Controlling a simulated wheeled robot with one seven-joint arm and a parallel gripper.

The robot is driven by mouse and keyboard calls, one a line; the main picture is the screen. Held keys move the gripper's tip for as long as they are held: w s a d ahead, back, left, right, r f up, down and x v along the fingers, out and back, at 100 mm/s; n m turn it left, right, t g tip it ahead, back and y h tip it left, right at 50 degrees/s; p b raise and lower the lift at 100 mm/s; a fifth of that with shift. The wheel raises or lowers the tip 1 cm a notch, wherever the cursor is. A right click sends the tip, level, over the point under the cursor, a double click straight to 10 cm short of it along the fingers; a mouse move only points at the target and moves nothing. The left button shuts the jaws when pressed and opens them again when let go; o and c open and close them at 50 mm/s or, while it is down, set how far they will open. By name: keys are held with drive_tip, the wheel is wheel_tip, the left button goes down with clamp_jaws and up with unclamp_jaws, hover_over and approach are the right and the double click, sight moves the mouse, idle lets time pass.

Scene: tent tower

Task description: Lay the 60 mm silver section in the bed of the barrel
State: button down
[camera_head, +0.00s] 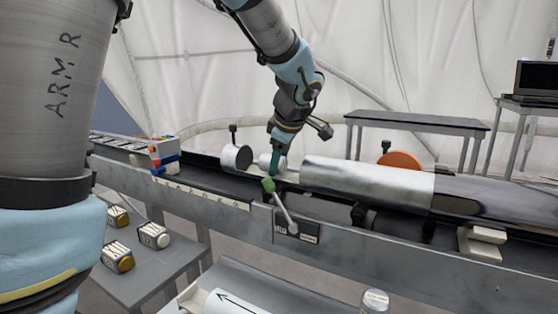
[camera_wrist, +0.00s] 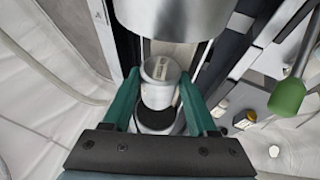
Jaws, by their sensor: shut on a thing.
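My gripper (camera_head: 276,162), with green fingers, points down over the long dark bench. The long silver barrel cylinder (camera_head: 368,184) lies to the right of my gripper. The held section is at the bed between this cylinder and a shorter silver cylinder with a dark end (camera_head: 237,158). I cannot tell whether it touches the bed.
A green-tipped lever (camera_head: 279,205) stands at the bench front. An orange disc (camera_head: 400,160) is behind the long cylinder. A stack of coloured blocks (camera_head: 163,153) stands left. Several small capped blocks (camera_head: 118,256) sit on a lower table. A back table (camera_head: 416,124) is clear.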

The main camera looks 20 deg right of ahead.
drive_tip(key=shift+s+a+f, duration=0.1)
drive_tip(key=shift+s+f, duration=0.05)
drive_tip(key=shift+f, duration=0.45)
drive_tip(key=shift+c, duration=2)
unclamp_jaws()
drive_tip(key=shift+o, duration=1.4)
drive_tip(key=shift+s+r, duration=0.15)
drive_tip(key=shift+r, duration=0.05)
drive_tip(key=v, duration=1.1)
drive_tip(key=shift+w+r+b, duration=0.3)
drive_tip(key=shift+w+b, duration=0.05)
drive_tip(key=shift+b, duration=0.05)
drive_tip(key=w+a+f+m+g+y+p, duration=0.1)
drive_tip(key=w+a+f+m+g+p, duration=0.2)
drive_tip(key=a, duration=0.6)
drive_tip(key=s+a+f+m+p, duration=0.2)
drive_tip(key=a+f, duration=0.1)
drive_tip(key=a, duration=0.4)
drive_tip(key=s+a+f+m+g+p, duration=0.1)
drive_tip(key=s+a+f+m+p, duration=0.1)
drive_tip(key=a, duration=0.6)
drive_tip(key=s+a+f+m+g+p, duration=0.1)
drive_tip(key=a+f+p, duration=0.3)
drive_tip(key=a, duration=0.4)
drive_tip(key=shift+s+f+m+h, duration=0.2)
drive_tip(key=shift+s+m+h, duration=0.1)
drive_tip(key=shift+s+m, duration=0.55)
